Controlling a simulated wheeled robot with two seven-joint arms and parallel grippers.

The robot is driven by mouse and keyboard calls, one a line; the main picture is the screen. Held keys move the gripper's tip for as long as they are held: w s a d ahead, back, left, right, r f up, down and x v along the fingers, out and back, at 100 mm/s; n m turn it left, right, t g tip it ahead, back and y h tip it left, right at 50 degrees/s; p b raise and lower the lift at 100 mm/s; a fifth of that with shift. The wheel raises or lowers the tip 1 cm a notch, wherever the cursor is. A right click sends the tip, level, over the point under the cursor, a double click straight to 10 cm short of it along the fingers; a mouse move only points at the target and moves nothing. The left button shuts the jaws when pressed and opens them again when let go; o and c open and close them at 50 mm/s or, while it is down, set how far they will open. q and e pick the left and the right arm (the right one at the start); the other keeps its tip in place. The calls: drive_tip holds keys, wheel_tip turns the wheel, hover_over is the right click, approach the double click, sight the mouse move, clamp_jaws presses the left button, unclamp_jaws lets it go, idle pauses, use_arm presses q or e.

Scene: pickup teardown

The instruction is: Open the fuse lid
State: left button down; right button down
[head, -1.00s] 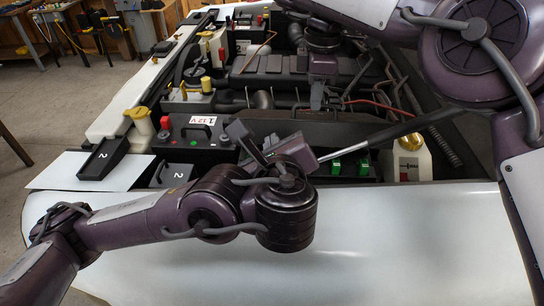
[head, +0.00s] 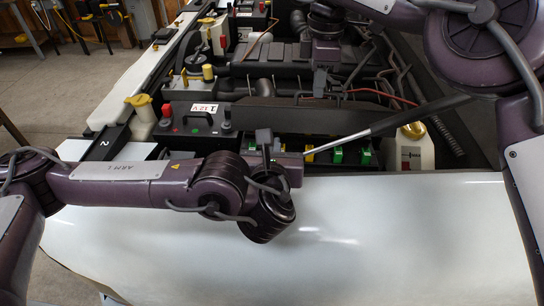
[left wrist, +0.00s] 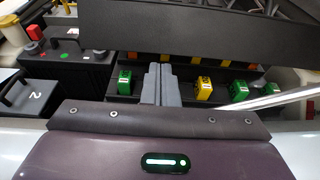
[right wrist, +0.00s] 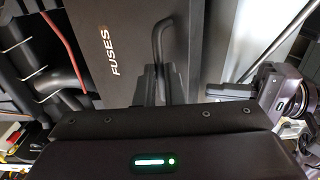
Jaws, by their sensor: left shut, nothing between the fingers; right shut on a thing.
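The dark fuse lid (head: 275,114) stands raised at the back of the fuse box, with colored fuses exposed in front of it. In the right wrist view the lid (right wrist: 112,35) shows the word FUSES and a bent black handle (right wrist: 162,38). My right gripper (right wrist: 161,76) is shut on that handle; in the head view it is at the lid's upper edge (head: 322,88). My left gripper (head: 264,138) is shut and empty. In the left wrist view its fingers (left wrist: 161,76) are before the lid, over the fuse row between a green fuse (left wrist: 125,80) and a yellow fuse (left wrist: 203,88).
A slanting grey rod (head: 385,127) crosses the box's right side. A black battery (head: 190,121) stands to the left and a cream bottle (head: 414,150) to the right.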

use_arm(q)
drive_tip(key=shift+w+f, duration=0.1)
drive_tip(key=shift+w, duration=0.2)
use_arm(e)
drive_tip(key=shift+d+f, duration=0.1)
drive_tip(key=shift+f, duration=0.1)
use_arm(q)
drive_tip(key=shift+w+r, duration=0.25)
drive_tip(key=shift+r, duration=0.4)
use_arm(e)
drive_tip(key=c, duration=1.8)
unclamp_jaws()
drive_tip(key=shift+o, duration=1)
drive_tip(key=shift+w+f, duration=0.15)
drive_tip(key=shift+w, duration=0.15)
drive_tip(key=shift+o, duration=0.3)
use_arm(q)
drive_tip(key=shift+w+f, duration=0.1)
drive_tip(key=shift+w, duration=0.2)
use_arm(e)
drive_tip(key=shift+s, duration=0.1)
